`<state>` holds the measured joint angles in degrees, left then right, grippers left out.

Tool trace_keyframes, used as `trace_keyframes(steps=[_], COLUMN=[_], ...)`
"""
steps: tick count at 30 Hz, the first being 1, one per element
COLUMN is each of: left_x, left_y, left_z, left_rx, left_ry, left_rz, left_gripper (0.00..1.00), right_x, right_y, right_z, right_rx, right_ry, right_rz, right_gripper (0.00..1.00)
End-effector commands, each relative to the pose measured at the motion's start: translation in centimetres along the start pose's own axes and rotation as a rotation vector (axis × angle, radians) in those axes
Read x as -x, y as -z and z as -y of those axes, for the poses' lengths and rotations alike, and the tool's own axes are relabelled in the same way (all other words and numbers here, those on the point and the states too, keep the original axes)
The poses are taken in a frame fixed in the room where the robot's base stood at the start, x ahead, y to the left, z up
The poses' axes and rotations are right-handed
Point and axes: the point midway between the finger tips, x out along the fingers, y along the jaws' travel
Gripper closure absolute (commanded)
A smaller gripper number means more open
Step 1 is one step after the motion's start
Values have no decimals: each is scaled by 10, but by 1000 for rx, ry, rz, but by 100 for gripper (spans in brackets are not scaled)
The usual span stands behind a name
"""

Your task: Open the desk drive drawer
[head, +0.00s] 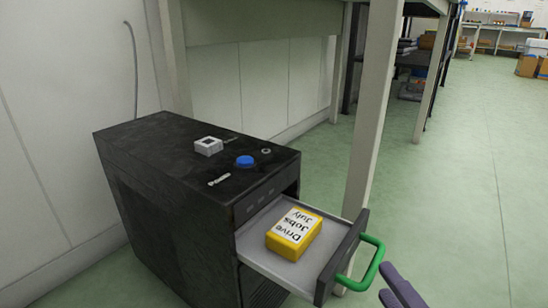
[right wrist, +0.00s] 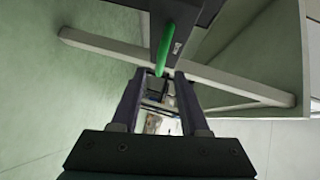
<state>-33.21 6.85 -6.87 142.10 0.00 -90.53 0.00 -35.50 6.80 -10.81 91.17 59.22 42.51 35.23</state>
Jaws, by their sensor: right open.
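The drive drawer (head: 262,258) is pulled out of the front of a black desk-side cabinet (head: 150,155). Its dark front panel (head: 341,260) carries a green loop handle (head: 372,262), which also shows in the right wrist view (right wrist: 164,48). A yellow box (head: 294,232) labelled "Drive Jobs July" lies in the drawer. My right gripper (head: 393,287) is open, just right of and below the handle in the head view. In the right wrist view the handle's near end appears between the fingertips (right wrist: 158,75); I cannot tell whether they touch. My left gripper is not in view.
On the cabinet top are a blue round button (head: 245,161), a small grey block (head: 208,146) and small metal parts. A pale table leg (head: 371,130) stands close behind the drawer front. Green floor (head: 470,210) is clear to the right.

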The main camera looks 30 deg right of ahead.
Motion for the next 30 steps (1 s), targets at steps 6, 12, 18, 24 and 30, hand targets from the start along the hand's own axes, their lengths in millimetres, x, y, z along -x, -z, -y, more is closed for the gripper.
trace_keyframes(steps=[6, 12, 18, 24, 30], left_x=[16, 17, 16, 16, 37], left_y=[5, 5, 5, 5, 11], left_z=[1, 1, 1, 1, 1], left_rx=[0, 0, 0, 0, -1], left_ry=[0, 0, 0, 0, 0], left_rz=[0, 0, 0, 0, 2], left_gripper=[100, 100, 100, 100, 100], right_x=[38, 47, 47, 47, 47], right_y=[0, 0, 0, 0, -6], right_z=[1, 0, 0, 0, 24], right_rx=[1, 0, 0, 0, 13], right_ry=[-4, 0, 1, 1, -1], right_rz=[0, -1, -1, 0, 38], right_gripper=[55, 55, 55, 55, 55])
